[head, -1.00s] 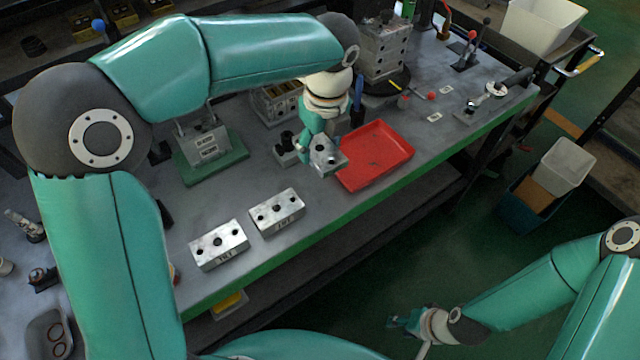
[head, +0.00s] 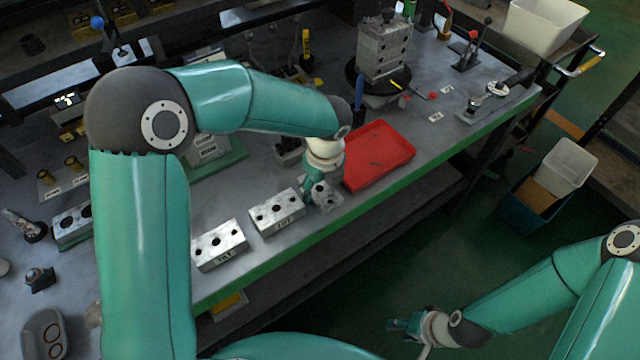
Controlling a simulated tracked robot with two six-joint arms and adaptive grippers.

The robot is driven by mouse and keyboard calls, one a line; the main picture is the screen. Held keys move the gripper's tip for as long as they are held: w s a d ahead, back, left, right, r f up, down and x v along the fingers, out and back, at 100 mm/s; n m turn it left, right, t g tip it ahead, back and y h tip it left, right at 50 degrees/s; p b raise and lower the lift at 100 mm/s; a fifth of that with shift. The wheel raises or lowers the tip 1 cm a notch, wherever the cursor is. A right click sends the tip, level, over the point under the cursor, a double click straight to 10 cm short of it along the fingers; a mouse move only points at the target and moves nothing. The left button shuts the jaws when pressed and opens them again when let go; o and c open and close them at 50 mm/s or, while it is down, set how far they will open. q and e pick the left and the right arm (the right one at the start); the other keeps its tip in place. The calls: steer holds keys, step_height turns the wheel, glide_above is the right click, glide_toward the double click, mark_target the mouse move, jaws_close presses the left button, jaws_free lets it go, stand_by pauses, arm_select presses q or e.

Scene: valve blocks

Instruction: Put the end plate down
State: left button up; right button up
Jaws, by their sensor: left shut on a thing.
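The end plate (head: 328,199) is a small grey metal piece with dark holes. It is at the bench's front edge, just right of two silver valve blocks, and partly hidden by my gripper. My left gripper (head: 312,189) is shut on it from above. I cannot tell whether the plate touches the bench top. My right gripper (head: 394,325) hangs low over the green floor, away from the bench, too small to tell whether it is open or shut.
The nearer valve block (head: 277,212) is close beside the plate; another valve block (head: 219,245) lies further left. A red tray (head: 378,156) lies behind and right of the plate. A stacked metal block assembly (head: 383,48) stands on a round base behind the tray.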

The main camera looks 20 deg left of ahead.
mark_target(324, 194)
arm_select(q)
steer(key=o, duration=1.1)
steer(key=shift+r, duration=0.1)
step_height(324, 194, up, 12)
steer(key=d, duration=0.1)
steer(key=shift+s+p, duration=0.4)
steer(key=shift+s, duration=0.05)
